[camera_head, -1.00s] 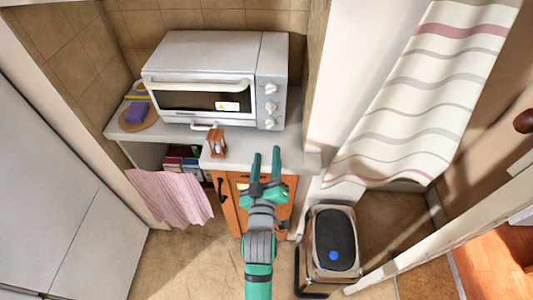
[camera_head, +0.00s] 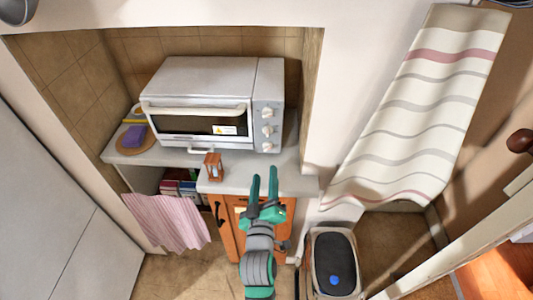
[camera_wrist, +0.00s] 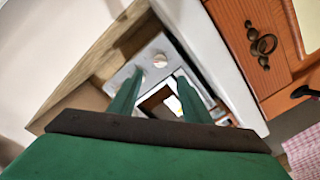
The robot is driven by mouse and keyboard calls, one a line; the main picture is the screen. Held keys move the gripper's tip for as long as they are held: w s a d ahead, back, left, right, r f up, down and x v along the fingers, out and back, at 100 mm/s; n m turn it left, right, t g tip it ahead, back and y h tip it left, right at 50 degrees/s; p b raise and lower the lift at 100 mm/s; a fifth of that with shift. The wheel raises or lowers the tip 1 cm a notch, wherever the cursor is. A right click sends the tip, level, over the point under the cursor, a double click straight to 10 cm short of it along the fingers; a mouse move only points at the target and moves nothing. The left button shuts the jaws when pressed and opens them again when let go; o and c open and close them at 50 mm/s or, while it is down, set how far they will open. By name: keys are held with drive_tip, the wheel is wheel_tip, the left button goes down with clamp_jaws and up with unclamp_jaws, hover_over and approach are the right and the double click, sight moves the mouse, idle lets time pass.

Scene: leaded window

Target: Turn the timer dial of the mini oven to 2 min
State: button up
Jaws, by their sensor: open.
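The white mini oven (camera_head: 200,80) stands on a grey counter in a tiled niche. Its right-hand panel (camera_head: 268,90) carries three pale round knobs in a column: the top knob (camera_head: 267,113), the middle knob (camera_head: 267,130) and the bottom knob (camera_head: 267,147). Their markings are too small to read, so I cannot tell which is the timer or its setting. My gripper (camera_head: 264,175) is open and empty, in front of the counter and below the knobs in the picture, apart from them. In the wrist view, a knob (camera_wrist: 160,60) shows beyond my open fingers (camera_wrist: 160,80).
A small wooden lantern (camera_head: 213,167) stands on the counter (camera_head: 240,183) at its front, left of my gripper. Below are an orange cabinet (camera_head: 226,225) and a pink cloth (camera_head: 167,220). A bin (camera_head: 333,262) stands at right.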

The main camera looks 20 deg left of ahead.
sight(267, 149)
drive_tip(key=x, duration=1)
drive_tip(key=shift+w+a, duration=0.15)
drive_tip(key=shift+w, duration=0.2)
drive_tip(key=shift+f, duration=0.1)
